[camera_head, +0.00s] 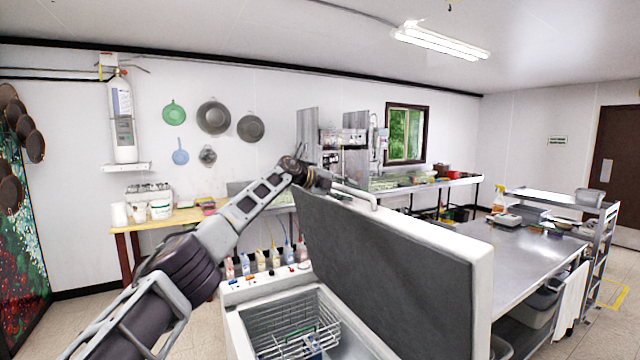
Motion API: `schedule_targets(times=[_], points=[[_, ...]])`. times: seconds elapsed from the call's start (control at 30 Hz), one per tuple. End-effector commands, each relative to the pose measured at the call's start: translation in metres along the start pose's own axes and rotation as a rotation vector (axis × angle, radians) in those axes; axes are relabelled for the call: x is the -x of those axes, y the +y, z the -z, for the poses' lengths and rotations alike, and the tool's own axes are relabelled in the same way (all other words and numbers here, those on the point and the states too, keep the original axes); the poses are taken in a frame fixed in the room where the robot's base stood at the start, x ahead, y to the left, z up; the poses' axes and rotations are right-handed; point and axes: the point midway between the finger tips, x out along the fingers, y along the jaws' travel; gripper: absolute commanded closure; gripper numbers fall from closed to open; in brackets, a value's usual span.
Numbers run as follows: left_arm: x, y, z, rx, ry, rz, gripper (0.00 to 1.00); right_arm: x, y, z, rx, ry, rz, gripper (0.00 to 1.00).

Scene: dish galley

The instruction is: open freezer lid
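The freezer lid (395,270) is raised and stands nearly upright, its dark grey inner face towards me and its white rim at the right. The chest freezer (238,318) below is open, with a wire basket (290,325) inside. A white bar handle (357,194) shows at the lid's top edge. My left arm reaches in from the lower left, and my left gripper (322,180) is at the left end of the handle, behind the lid's top corner. Its fingers are small and partly hidden, so I cannot tell whether they grip the handle. My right gripper is out of view.
Several small bottles (261,260) stand behind the freezer's back left edge. A steel table (515,255) stands to the right of the lid. A wooden table (185,217) with white tubs is along the back wall. Floor is clear at the left.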

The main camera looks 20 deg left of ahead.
Motion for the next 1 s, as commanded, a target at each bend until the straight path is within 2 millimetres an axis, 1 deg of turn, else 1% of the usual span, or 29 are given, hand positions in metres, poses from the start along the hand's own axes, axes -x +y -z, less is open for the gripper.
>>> schedule_targets(times=[0.37, 0.77, 1.0], points=[[0.02, 0.001, 0.0, -0.002, -0.001, -0.002, 0.63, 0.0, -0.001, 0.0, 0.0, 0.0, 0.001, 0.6], [0.05, 0.001, 0.0, -0.001, -0.001, -0.001, 0.63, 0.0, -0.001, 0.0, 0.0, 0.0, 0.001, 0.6], [0.071, 0.001, 0.0, 0.0, -0.001, -0.001, 0.63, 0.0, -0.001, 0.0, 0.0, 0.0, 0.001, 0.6]])
